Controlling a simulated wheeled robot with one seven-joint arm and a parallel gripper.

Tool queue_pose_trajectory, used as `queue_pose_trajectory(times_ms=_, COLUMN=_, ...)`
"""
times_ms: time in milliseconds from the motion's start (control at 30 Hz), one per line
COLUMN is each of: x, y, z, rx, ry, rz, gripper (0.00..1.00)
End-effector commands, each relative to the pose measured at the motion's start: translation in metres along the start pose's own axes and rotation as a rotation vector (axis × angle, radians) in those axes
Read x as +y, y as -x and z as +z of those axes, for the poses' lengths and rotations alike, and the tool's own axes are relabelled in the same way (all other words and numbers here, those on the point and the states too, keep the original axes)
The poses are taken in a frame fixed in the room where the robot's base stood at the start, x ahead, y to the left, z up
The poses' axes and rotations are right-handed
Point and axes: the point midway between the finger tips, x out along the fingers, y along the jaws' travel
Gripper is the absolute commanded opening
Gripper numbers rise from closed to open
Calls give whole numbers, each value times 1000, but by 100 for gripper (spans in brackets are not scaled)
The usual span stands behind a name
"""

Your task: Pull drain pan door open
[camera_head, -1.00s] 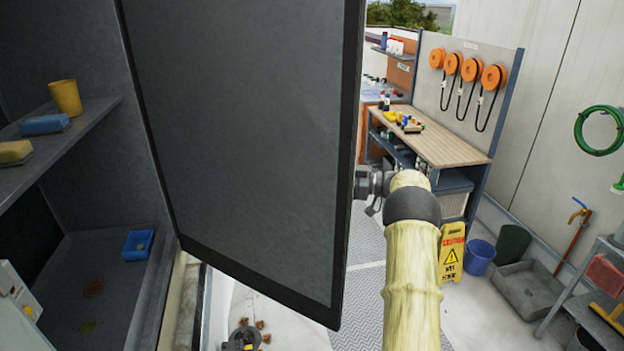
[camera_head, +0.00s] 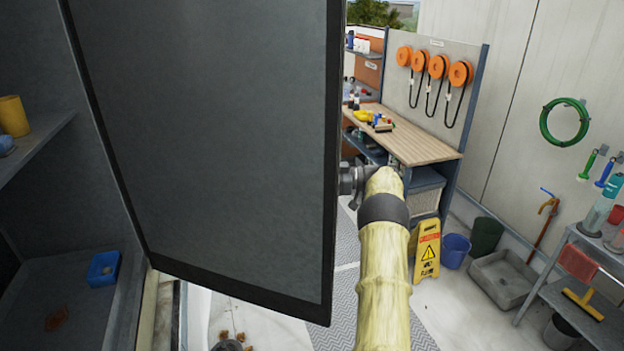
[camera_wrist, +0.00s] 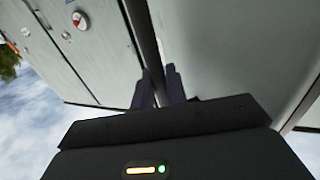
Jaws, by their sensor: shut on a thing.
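The drain pan door (camera_head: 205,150) is a large dark grey panel with a black border. It stands swung open at an angle, its inner face toward the head camera. My gripper (camera_wrist: 159,88) is at the far side of the door's free edge; in the head view its fingertips are hidden behind the panel. In the wrist view its two dark fingers are close together on a dark bar along the door; I cannot tell whether this is a handle or the edge trim. The open cabinet (camera_head: 95,165) shows left of the door.
Inside the cabinet are a yellow cup (camera_head: 13,116) on a shelf and a blue tray (camera_head: 104,268). A workbench (camera_head: 415,140), yellow wet-floor sign (camera_head: 426,250), blue bucket (camera_head: 455,250), grey basin (camera_head: 507,278) and shelf cart (camera_head: 590,275) stand right.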

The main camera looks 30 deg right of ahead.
Motion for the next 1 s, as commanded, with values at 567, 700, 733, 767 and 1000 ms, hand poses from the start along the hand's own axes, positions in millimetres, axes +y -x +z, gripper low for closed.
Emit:
queue_pose_trajectory(times_ms=567, x=1, y=11, z=1, rx=2, ry=3, rz=5, gripper=32)
queue_pose_trajectory(times_ms=700, x=1, y=33, z=4, rx=1, ry=3, rz=7, gripper=32)
queue_pose_trajectory(times_ms=733, x=1, y=38, z=4, rx=1, ry=4, rz=7, gripper=32)
queue_pose_trajectory(times_ms=767, x=2, y=44, z=4, rx=1, ry=4, rz=8, gripper=32)
queue_pose_trajectory(times_ms=1000, x=1, y=80, z=2, rx=2, ry=5, rz=5, gripper=32)
